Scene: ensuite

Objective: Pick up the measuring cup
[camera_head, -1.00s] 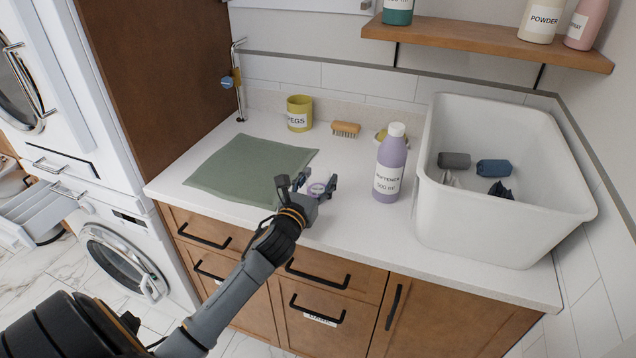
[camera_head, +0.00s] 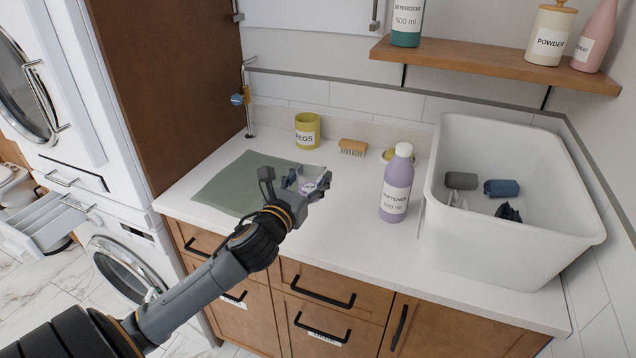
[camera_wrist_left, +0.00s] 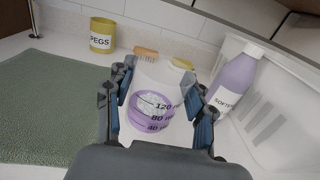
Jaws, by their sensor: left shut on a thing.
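The measuring cup (camera_wrist_left: 160,95) is clear, with dark level marks and a purple lower part. In the left wrist view it sits between the two fingers of my left gripper (camera_wrist_left: 160,108), which touch it from both sides. In the head view my left gripper (camera_head: 292,186) is shut on the measuring cup (camera_head: 308,186), above the counter near its front edge. The gripper partly hides the cup there. My right gripper is not in view.
A green mat (camera_head: 235,183) lies on the counter at left. A white basin (camera_head: 470,240) fills the counter's right side.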

